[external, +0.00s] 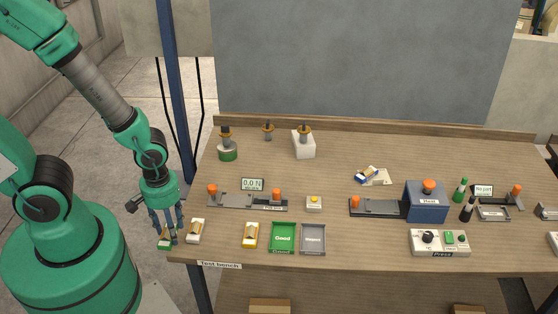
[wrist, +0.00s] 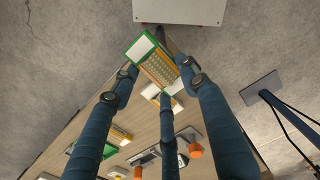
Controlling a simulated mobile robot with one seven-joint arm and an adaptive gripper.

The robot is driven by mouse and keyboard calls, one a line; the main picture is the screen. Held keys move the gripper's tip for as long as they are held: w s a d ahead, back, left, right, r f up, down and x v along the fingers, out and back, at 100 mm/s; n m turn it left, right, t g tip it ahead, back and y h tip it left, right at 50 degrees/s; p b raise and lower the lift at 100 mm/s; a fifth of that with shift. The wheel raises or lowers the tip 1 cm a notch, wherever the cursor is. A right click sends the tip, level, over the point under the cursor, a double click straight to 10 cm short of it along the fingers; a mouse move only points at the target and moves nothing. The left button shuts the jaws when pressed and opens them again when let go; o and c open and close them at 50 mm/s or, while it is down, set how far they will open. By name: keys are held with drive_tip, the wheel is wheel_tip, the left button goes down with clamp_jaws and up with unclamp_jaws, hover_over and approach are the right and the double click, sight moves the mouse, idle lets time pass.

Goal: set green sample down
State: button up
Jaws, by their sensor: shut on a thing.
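The green sample (external: 163,243), a flat piece with a green edge and a tan, patterned middle, is held at the tips of my gripper (external: 167,236). In the external view it appears at the left front edge of the test bench (external: 345,185); I cannot tell its exact height. In the wrist view the green sample (wrist: 142,47) sits tilted between the blue fingers of my gripper (wrist: 162,80), overlapping the bench corner. A white sample (external: 195,231) lies on the bench just right of my gripper.
A yellow sample (external: 250,235), a green Good tray (external: 282,238) and a grey tray (external: 313,240) line the front. A peel fixture (external: 247,203) and a blue heating unit (external: 427,205) stand behind. Bare bench shows between the white and yellow samples.

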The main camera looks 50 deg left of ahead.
drive_tip(key=shift+w, duration=0.1)
drive_tip(key=w+d, duration=0.7)
drive_tip(key=w, duration=0.2)
drive_tip(key=w+d, duration=0.8)
drive_tip(key=w, duration=0.1)
drive_tip(key=w+d, duration=0.8)
drive_tip(key=w, duration=0.1)
drive_tip(key=shift+w+d+r+p, duration=0.15)
drive_tip(key=shift+w+d+p, duration=0.1)
drive_tip(key=shift+w+p, duration=0.15)
drive_tip(key=b, duration=0.2)
hover_over(351, 239)
drive_tip(key=shift+f, duration=0.75)
drive_tip(key=shift+f, duration=1.75)
